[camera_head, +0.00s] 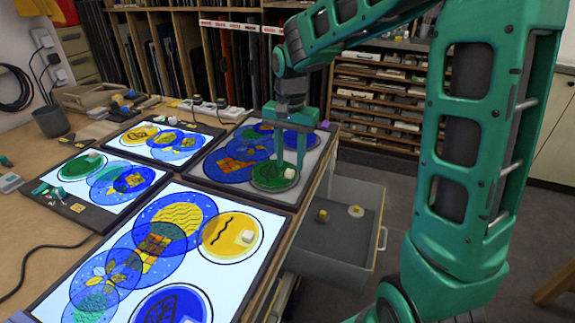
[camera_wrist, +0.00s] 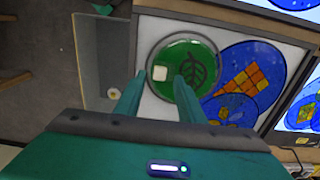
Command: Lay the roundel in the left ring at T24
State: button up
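A green roundel (camera_head: 266,180) with a dark leaf drawing and a pale square knob (camera_head: 290,173) lies at the front right of the far right panel (camera_head: 312,165), which looks grey. The wrist view shows the roundel (camera_wrist: 172,70) and its knob (camera_wrist: 159,73) too. My gripper (camera_head: 290,163) is just above it, fingers pointing down. In the wrist view my gripper (camera_wrist: 160,80) is open, with its fingertips apart on either side of the knob and a gap to it. Overlapping blue discs (camera_head: 236,160) lie beside the roundel. I cannot read any T24 label.
A lit panel (camera_head: 275,222) in front holds a yellow roundel (camera_head: 232,236), a blue leaf roundel (camera_head: 172,305) and overlapping blue discs. Two smaller lit panels stand left. An open drawer (camera_head: 335,250) juts out at right below the table. A grey cup (camera_head: 51,121) stands far left.

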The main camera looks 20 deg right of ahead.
notch_tip(320, 180, up, 10)
jog(key=s+d+f+n, duration=0.1)
jog(key=s+d+f, duration=0.2)
jog(key=s, duration=0.6)
jog(key=s+d+f, duration=0.3)
jog(key=s+d, duration=0.3)
jog(key=s, duration=0.4)
jog(key=s+d+f+n, duration=0.1)
jog(key=s+d, duration=0.3)
jog(key=s, duration=0.6)
jog(key=shift+d+f+n, duration=0.3)
jog(key=shift+d+f, duration=0.05)
jog(key=shift+f, duration=0.55)
jog(key=shift+s, duration=0.15)
jog(key=shift+c, duration=0.5)
